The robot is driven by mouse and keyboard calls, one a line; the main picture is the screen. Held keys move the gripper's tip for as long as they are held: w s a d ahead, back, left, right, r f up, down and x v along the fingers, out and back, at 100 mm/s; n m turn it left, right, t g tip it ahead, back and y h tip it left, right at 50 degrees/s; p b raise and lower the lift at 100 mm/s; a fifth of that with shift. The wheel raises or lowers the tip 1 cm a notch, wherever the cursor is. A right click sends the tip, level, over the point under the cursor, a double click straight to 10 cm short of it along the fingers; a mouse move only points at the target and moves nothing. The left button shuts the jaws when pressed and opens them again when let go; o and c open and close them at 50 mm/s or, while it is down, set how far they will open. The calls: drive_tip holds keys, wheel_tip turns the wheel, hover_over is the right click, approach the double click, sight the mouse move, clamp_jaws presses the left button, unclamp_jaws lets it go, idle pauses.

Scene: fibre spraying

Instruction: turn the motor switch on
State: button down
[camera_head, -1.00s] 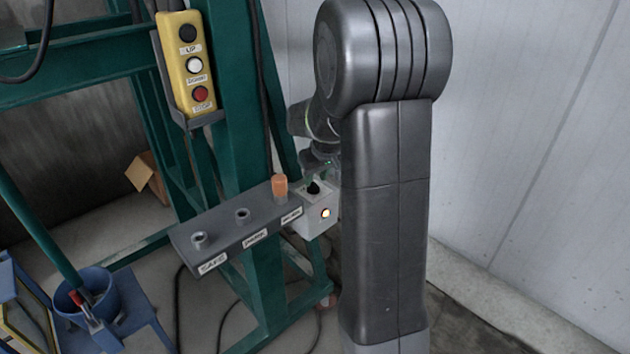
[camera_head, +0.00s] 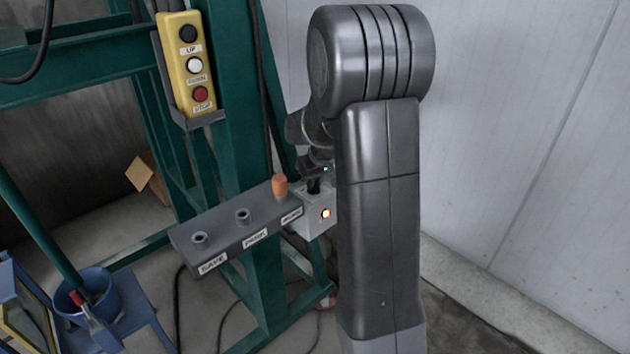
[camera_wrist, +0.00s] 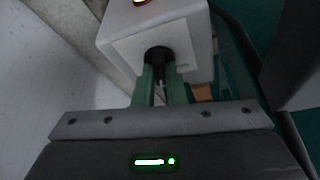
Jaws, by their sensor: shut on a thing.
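The motor switch is a black rotary knob (camera_wrist: 158,57) on the top face of a small light grey box (camera_head: 318,222). A lamp (camera_head: 325,214) glows on the box's front. My gripper (camera_wrist: 160,75) is over the box, with its green fingers shut on the black knob, one on each side. In the head view my gripper (camera_head: 314,184) comes down onto the box top and mostly hides the knob. The knob's exact turn angle cannot be told.
A grey bar (camera_head: 215,252) with labelled sockets adjoins the box; an orange peg (camera_head: 280,186) stands in the socket nearest the box. A yellow button pendant (camera_head: 188,60) hangs on the green frame (camera_head: 232,100). A blue bucket (camera_head: 92,295) is at lower left.

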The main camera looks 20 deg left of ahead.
drive_tip(key=shift+s+a+m+t+h+b, duration=0.1)
drive_tip(key=shift+m+t+h+b, duration=0.45)
drive_tip(key=shift+m, duration=1.45)
drive_tip(key=c, duration=1.5)
unclamp_jaws()
drive_tip(key=v, duration=1.4)
drive_tip(key=shift+f, duration=0.2)
